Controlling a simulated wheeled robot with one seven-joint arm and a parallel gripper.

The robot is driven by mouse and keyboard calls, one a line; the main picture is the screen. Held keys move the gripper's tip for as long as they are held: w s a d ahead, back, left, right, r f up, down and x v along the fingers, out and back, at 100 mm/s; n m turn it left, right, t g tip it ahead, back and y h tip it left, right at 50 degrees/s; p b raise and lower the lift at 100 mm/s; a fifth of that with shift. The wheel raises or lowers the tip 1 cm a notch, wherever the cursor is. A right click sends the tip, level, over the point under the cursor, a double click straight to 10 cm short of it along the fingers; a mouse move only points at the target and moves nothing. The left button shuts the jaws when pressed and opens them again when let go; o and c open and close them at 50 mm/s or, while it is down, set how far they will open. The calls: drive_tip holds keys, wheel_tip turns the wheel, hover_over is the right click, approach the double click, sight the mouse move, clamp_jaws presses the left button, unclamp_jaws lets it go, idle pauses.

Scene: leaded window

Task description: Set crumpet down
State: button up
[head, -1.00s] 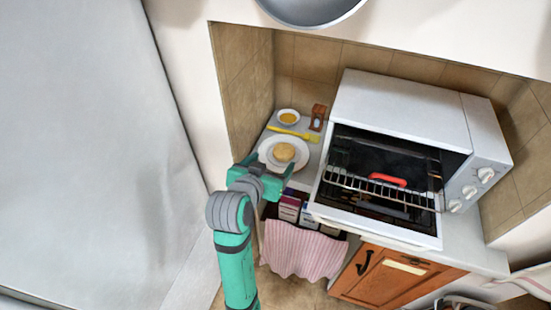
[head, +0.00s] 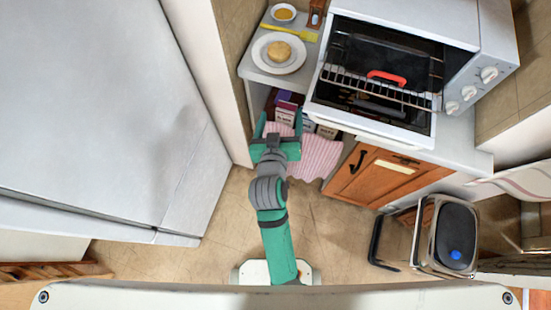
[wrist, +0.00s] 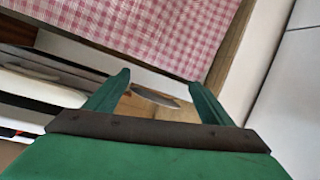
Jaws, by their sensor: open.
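The crumpet (head: 279,51) is a round golden-brown cake. It sits on a white plate (head: 296,62) on the counter left of the oven in the head view. My gripper (head: 278,121) is open and empty, below and apart from the plate, in front of the shelf under the counter. In the wrist view the open fingers of my gripper (wrist: 157,82) have nothing between them; a pink checked cloth (wrist: 150,40) is beyond. The crumpet and plate are not in the wrist view.
A small bowl (head: 283,12) and a yellow utensil (head: 290,33) lie behind the plate. An open toaster oven (head: 385,134) with a red-handled item (head: 388,76) stands to the right. Several boxes (head: 286,112) sit below the counter. The floor around my arm is clear.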

drive_tip(key=s+f+y, duration=0.1)
drive_tip(key=s+f, duration=0.2)
drive_tip(key=s, duration=0.5)
drive_tip(key=s+f+y, duration=0.1)
drive_tip(key=s+f, duration=0.2)
drive_tip(key=s, duration=0.5)
drive_tip(key=s+a+r+m+t, duration=0.1)
drive_tip(key=s+r, duration=0.3)
drive_tip(key=s, duration=0.9)
drive_tip(key=shift+a+t, duration=0.2)
drive_tip(key=shift+t, duration=0.1)
